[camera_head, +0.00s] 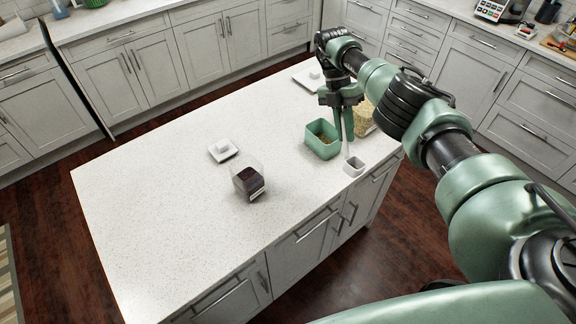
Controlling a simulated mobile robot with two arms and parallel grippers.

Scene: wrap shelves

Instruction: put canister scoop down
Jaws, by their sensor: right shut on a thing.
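My right gripper (345,138) points down over the right end of the white island and is shut on the scoop (354,167). The scoop shows as a small white square cup just below the fingertips, near the island's right edge. Its handle is hard to make out, and I cannot tell whether the cup touches the counter. A green open canister (318,148) with some contents stands just left of the gripper. A clear canister with pale grain (364,122) stands behind the gripper, partly hidden by it. My left gripper is not in view.
A clear canister with dark contents (247,184) stands mid-island, with a white knobbed lid (222,151) near it. Another white lid (309,78) lies at the back edge. The island's left part (150,200) is bare. Grey cabinets line the room behind.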

